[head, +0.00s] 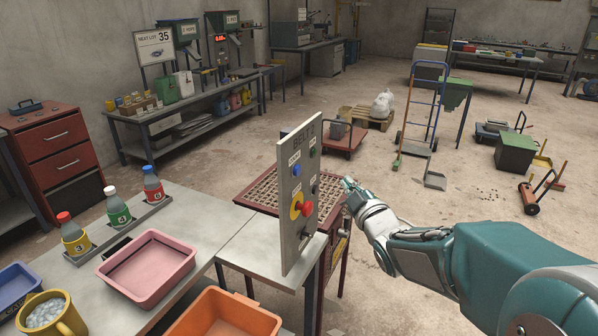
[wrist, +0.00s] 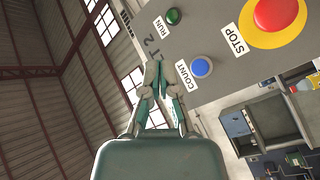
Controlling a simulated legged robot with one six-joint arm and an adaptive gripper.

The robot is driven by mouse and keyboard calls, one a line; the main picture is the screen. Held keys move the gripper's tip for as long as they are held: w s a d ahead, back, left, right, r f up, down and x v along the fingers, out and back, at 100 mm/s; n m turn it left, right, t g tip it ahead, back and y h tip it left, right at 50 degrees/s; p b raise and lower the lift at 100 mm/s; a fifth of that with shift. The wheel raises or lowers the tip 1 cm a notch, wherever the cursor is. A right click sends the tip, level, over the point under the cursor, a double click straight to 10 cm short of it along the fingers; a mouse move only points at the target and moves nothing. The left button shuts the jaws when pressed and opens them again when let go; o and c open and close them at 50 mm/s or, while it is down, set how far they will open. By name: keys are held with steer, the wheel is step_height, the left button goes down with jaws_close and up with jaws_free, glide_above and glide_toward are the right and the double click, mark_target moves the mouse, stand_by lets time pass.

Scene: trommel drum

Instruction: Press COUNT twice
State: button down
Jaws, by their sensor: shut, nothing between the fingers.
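The grey upright BELT panel (head: 285,235) stands at the table's end in the head view. Its blue COUNT button (head: 296,170) sits above a red STOP button (head: 307,207) on yellow. In the wrist view the blue COUNT button (wrist: 201,67) is right of my fingertips, with its white COUNT label (wrist: 184,75) between. The green RUN button (wrist: 174,16) is above, and the STOP button (wrist: 275,12) is at upper right. My gripper (wrist: 156,62) is shut and empty, pointing at the panel. In the head view my gripper (head: 347,184) is right of the panel, apart from it.
A pink tray (head: 150,268), several capped bottles (head: 117,207) and a yellow mug (head: 55,315) are on the table left of the panel. An orange bin (head: 225,315) is in front. A brown mesh-topped frame (head: 262,190) stands behind the panel.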

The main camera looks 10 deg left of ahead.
steer(key=w+a, duration=0.3)
steer(key=a, duration=0.5)
steer(key=shift+a, duration=0.15)
stand_by(1.5)
steer(key=shift+w+a, duration=0.1)
steer(key=shift+a, duration=0.25)
steer(key=shift+w+a, duration=0.15)
steer(key=shift+a, duration=0.25)
stand_by(0.6)
steer(key=shift+d, duration=0.1)
steer(key=shift+s+d+r, duration=0.1)
steer(key=shift+s+d, duration=0.2)
steer(key=shift+d, duration=0.45)
steer(key=shift+s+d, duration=0.3)
steer(key=shift+d, duration=0.5)
steer(key=shift+s+d, duration=0.3)
steer(key=shift+d, duration=0.45)
steer(key=shift+s+d, duration=0.3)
steer(key=shift+d, duration=0.5)
